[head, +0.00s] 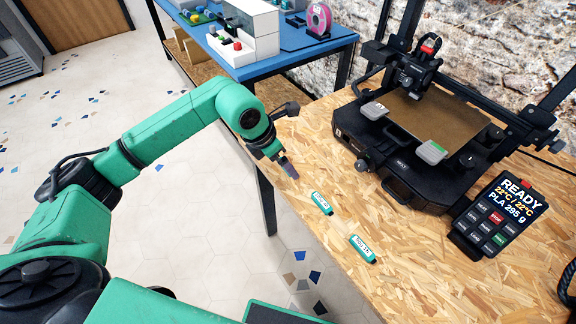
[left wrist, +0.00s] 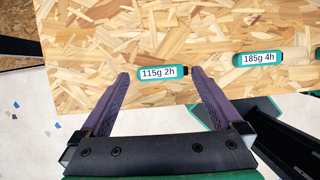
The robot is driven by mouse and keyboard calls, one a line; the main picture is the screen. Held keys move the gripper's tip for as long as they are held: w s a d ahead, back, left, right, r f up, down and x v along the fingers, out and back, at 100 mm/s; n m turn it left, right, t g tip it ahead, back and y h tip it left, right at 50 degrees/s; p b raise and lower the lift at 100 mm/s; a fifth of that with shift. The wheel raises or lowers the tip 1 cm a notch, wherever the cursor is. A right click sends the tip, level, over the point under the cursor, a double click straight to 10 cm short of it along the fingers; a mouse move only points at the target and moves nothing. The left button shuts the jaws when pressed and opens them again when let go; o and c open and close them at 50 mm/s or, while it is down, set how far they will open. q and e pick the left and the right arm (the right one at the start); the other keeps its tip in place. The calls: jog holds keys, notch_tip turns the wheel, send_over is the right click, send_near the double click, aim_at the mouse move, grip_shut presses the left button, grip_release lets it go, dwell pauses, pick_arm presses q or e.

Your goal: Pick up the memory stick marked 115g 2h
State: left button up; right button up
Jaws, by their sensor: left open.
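The memory stick marked 115g 2h (left wrist: 160,73) is teal with a white label and a dark end. In the left wrist view it lies on the wooden table, just past and between the fingertips of my left gripper (left wrist: 158,75). In the head view two teal sticks lie on the table; the nearer-to-gripper one (head: 322,203) is likely the 115g 2h stick, its label too small to read surely. My left gripper (head: 289,168) is open and empty, above the table edge. A second stick marked 185g 4h (left wrist: 258,59) lies to the right. My right gripper is not in view.
A black 3D printer (head: 420,190) stands behind the sticks. A display panel (head: 500,215) reading READY is on the right. A blue table (head: 300,60) with boxes and a pink spool (head: 319,20) is at the back. Bare wood surrounds the sticks.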

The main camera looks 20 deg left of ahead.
pick_arm(q)
jog(key=shift+w+d+f, duration=0.15)
jog(key=shift+w+f, duration=0.05)
jog(key=shift+f, duration=0.3)
jog(key=c, duration=1.2)
jog(key=shift+r, duration=0.15)
